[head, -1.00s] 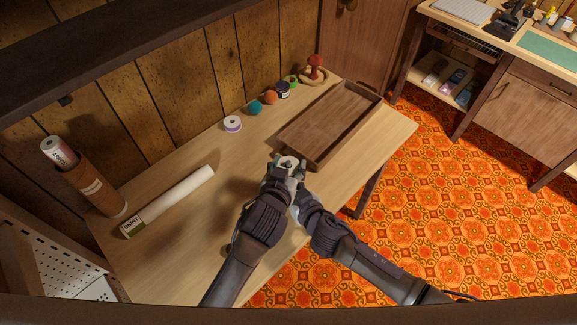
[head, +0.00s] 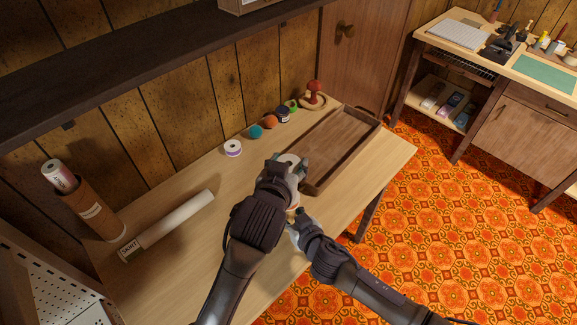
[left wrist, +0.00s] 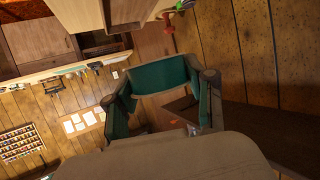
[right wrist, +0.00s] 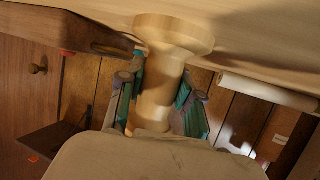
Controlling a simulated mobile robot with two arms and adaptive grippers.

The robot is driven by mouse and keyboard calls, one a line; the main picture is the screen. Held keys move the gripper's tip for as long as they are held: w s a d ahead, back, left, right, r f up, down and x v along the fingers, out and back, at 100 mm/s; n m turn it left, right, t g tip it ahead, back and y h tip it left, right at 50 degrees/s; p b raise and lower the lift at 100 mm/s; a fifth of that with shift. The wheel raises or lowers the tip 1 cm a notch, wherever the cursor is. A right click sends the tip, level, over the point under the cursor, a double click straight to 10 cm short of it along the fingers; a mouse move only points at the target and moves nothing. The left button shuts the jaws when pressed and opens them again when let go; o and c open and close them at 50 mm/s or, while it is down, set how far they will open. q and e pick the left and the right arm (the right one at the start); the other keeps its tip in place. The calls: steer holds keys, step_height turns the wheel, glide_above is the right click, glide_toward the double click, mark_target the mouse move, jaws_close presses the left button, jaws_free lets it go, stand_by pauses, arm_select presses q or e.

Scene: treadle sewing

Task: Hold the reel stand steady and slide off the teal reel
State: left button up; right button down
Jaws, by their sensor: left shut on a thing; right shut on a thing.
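The teal reel (left wrist: 163,77) is between my left gripper's (left wrist: 165,100) fingers in the left wrist view. In the head view my left gripper (head: 286,168) mostly covers it, and only its pale top (head: 288,158) shows. My left gripper is shut on the reel, above and apart from my right gripper (head: 296,222). The reel stand is pale turned wood, with a post (right wrist: 160,88) and a wide round base on the table. My right gripper (right wrist: 158,105) is shut around the post. The stand is mostly hidden in the head view.
A shallow wooden tray (head: 312,186) lies just right of the left gripper. A white-purple reel (head: 233,148), a teal ball (head: 256,132), an orange ball (head: 270,121) and other small items line the back. A white roll (head: 180,217) lies left. The middle-left table is clear.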

steer(key=c, duration=0.7)
jaws_free()
steer(key=v, duration=1.2)
steer(key=shift+d, duration=0.1)
steer(key=shift+f, duration=0.1)
